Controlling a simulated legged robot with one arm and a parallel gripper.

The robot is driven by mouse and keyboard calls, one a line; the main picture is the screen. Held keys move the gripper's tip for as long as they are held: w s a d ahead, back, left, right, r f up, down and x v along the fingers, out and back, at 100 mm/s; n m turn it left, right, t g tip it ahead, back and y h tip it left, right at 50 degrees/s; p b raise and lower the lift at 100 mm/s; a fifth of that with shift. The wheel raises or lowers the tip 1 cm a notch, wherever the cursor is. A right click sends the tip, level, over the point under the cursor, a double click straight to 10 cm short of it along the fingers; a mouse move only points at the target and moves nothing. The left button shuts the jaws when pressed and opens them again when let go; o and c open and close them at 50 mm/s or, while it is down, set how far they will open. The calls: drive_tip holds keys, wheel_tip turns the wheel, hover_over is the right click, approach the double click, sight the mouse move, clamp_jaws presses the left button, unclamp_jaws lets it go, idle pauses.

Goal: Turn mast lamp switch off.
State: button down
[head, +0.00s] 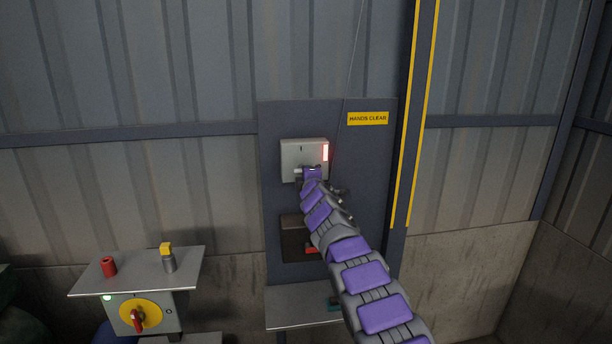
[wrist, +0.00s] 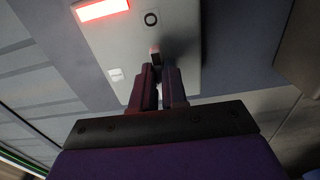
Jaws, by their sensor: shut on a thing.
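The mast lamp switch box (head: 290,157) is a pale box on the dark wall panel, and it fills the upper middle of the wrist view (wrist: 118,45). Its red light (head: 325,153) is lit, also bright in the wrist view (wrist: 103,9). A small dark switch lever (wrist: 155,54) stands out from the box face, just at my fingertips. My gripper (head: 312,173) is at the lower part of the box, with its jaws (wrist: 164,72) closed around the lever's end. The jaws hide part of the lever. A ring mark (wrist: 152,19) shows above the lever in the wrist view.
A dark box with a red part (head: 311,249) sits below the switch box, partly behind my arm. A shelf with a red cylinder (head: 108,267) and a yellow-topped post (head: 168,257) stands lower left, above a yellow-and-red rotary switch (head: 140,315). A yellow-edged post (head: 414,120) rises at right.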

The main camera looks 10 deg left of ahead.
drive_tip(key=shift+d+f, duration=0.1)
drive_tip(key=shift+f, duration=0.1)
drive_tip(key=c, duration=1.2)
unclamp_jaws()
drive_tip(key=shift+w, duration=0.1)
drive_tip(key=shift+o, duration=0.2)
drive_tip(key=shift+r, duration=0.1)
drive_tip(key=b+v, duration=0.7)
drive_tip(key=v, duration=1)
drive_tip(key=shift+b, duration=0.4)
